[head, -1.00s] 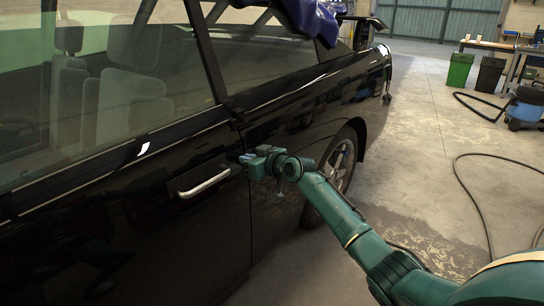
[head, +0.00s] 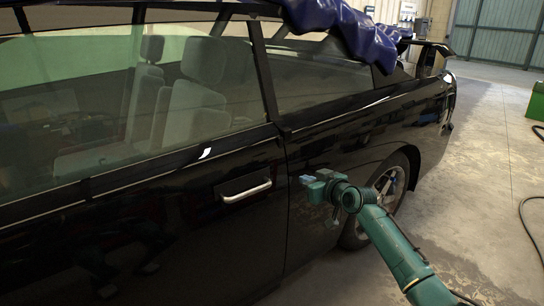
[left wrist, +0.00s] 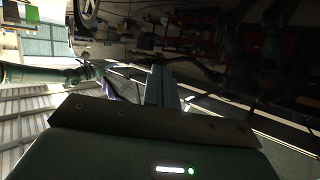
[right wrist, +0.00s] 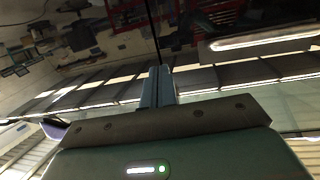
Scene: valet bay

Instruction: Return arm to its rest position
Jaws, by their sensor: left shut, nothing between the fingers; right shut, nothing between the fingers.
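My right gripper (head: 306,180) is beside the black car's side, to the right of the silver door handle (head: 247,192), apart from it and empty. In the right wrist view its blue fingers (right wrist: 157,86) are together, with the handle (right wrist: 265,38) at upper right. My left gripper is outside the head view. In the left wrist view its fingers (left wrist: 160,86) are together with nothing between them, and the dark car side fills the upper right. My teal right arm (left wrist: 45,77) shows at the left there.
The black car (head: 130,240) fills the left and middle of the head view. Open concrete floor (head: 490,150) lies to the right, with a green bin (head: 537,101) and a dark hose (head: 526,215).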

